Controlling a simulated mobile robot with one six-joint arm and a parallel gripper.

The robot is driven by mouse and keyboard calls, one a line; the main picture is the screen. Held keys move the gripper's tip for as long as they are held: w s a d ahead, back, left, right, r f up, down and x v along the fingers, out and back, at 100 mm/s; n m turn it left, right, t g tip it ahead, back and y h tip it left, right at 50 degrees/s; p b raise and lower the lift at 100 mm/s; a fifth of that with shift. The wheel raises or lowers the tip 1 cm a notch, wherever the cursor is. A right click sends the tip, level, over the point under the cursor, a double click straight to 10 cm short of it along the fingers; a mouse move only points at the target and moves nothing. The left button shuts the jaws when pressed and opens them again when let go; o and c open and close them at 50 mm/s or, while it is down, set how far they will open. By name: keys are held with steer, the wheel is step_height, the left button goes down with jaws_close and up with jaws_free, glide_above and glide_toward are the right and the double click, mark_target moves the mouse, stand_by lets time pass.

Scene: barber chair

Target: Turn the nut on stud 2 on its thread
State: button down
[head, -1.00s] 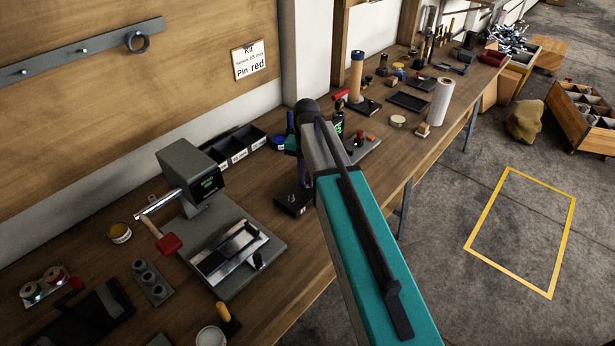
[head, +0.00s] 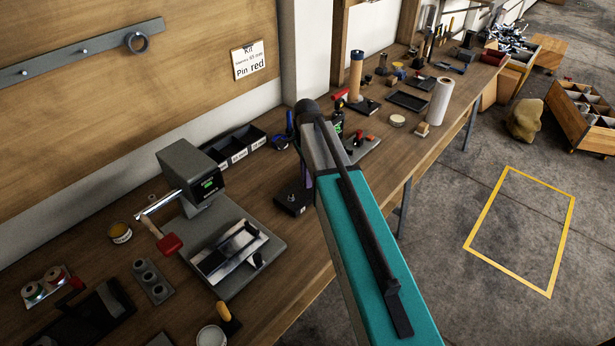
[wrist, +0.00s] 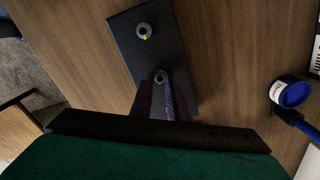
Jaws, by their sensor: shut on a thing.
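A black plate (wrist: 150,50) with two round grey fittings lies on the bench. It also shows in the head view (head: 293,202), just left of my arm's end. The far fitting (wrist: 143,31) carries a small yellow mark and stands free of the gripper. The near fitting (wrist: 160,77), a ring with a dark centre, is at the tips of my purple fingers. My gripper (wrist: 161,88) points down at the plate and is shut on this near nut. The fingers partly hide the nut's sides. No stud number is readable. The head view shows only a sliver of the gripper (head: 306,180).
A grey press-like device (head: 187,170) stands left of the plate. Labelled black bins (head: 232,147) are behind it. Small fixtures and a red-topped bottle (head: 339,115) are beyond my arm.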

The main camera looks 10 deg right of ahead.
steer(key=shift+w+a+r+m, duration=0.1)
steer(key=shift+w+m, duration=0.05)
steer(key=shift+m, duration=4.65)
steer(key=c, duration=1.7)
jaws_free()
steer(key=shift+r+b, duration=1.3)
steer(key=shift+r, duration=5.55)
